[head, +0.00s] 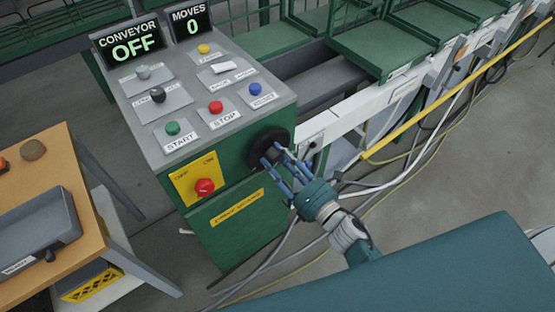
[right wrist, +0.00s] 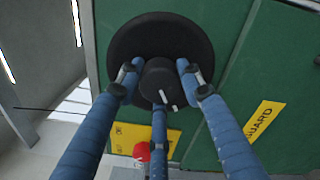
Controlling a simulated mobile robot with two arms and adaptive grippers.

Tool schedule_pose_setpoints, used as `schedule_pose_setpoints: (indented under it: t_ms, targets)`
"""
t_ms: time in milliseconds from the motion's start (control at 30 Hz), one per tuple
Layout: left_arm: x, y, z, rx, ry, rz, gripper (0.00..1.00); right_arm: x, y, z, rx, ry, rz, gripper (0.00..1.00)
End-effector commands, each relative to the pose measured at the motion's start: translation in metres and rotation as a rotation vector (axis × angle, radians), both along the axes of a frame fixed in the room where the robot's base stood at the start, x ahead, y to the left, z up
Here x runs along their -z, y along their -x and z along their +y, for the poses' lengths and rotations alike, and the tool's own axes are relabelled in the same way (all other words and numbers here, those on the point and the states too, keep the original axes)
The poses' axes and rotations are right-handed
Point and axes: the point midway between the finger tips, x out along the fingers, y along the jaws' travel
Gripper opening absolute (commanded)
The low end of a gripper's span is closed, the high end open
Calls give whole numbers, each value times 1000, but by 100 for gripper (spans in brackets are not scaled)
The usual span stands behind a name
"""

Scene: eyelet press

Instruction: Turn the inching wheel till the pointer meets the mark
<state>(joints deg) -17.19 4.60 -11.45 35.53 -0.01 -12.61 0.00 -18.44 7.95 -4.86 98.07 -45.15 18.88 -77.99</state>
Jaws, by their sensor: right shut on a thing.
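The inching wheel (head: 268,141) is a black disc on the side of the green control cabinet. In the right wrist view, the wheel (right wrist: 145,32) has a round black hub (right wrist: 158,78) in front. My right gripper (head: 273,166) has its blue fingers around the hub; in the right wrist view the gripper (right wrist: 158,85) is shut on it, with one finger on each side and one below. Two small white strokes (right wrist: 163,97) show near the hub's lower edge, slightly apart; I cannot tell surely which is pointer and which is mark. My left gripper is out of view.
The cabinet top has several buttons, including a red STOP button (head: 216,107), and a display (head: 135,46) reading OFF. A red switch on a yellow plate (head: 204,187) sits close to the wheel. A wooden table (head: 75,190) stands left. Cables (head: 262,262) lie on the floor.

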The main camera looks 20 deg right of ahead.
Motion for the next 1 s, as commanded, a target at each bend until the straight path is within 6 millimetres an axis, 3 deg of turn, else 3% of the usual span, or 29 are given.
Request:
schedule_pose_setpoints:
  t_ms: [467, 500, 567, 867, 1000]
  targets:
    - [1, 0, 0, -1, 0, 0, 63, -1, -1, -4, 7, 14, -5, 0]
    - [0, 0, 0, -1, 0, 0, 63, -1, -1, -4, 7, 14, -6, 43]
    - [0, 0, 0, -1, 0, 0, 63, -2, -1, -4, 6, 14, -6, 55]
    - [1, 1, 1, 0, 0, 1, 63, -1, 0, -2, 2, 12, -6, 56]
    - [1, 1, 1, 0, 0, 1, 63, 0, 11, -6, 4, 12, -3, 56]
